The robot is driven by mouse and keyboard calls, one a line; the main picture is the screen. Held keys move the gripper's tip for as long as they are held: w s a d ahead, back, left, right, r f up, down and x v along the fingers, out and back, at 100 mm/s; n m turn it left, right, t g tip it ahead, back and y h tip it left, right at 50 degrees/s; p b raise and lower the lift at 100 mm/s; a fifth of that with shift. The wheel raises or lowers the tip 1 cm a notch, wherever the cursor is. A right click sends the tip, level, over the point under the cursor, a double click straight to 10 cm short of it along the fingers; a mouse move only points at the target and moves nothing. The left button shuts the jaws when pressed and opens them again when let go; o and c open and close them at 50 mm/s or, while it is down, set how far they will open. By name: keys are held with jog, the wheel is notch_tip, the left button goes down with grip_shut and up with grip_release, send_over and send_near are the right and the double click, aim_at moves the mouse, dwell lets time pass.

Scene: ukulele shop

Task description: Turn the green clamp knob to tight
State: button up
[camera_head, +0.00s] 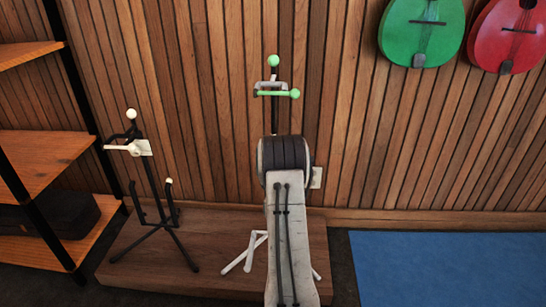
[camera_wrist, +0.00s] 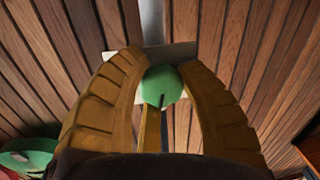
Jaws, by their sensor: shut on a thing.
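The green clamp knob (camera_wrist: 160,84) is round with a dark line on its face. A pale plate shows behind the knob. In the head view, the stand's green top ball (camera_head: 273,61) and a green bar with a ball end (camera_head: 277,93) rise above my arm. My arm hides my gripper and most of the stand there; I cannot tell where the held knob lies in that view.
A second dark stand with white knobs (camera_head: 132,147) stands to the left on the wooden platform (camera_head: 150,262). Shelves (camera_head: 45,150) are at the far left. Green (camera_head: 420,30) and red (camera_head: 507,35) ukuleles hang at upper right. A blue mat (camera_head: 440,268) lies at right, clear.

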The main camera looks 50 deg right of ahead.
jog(key=shift+f, duration=0.3)
jog(key=o, duration=0.9)
jog(key=shift+c, duration=0.2)
jog(key=o, duration=0.3)
jog(key=shift+r, duration=0.15)
jog(key=shift+s, duration=0.1)
jog(key=shift+v, duration=5.95)
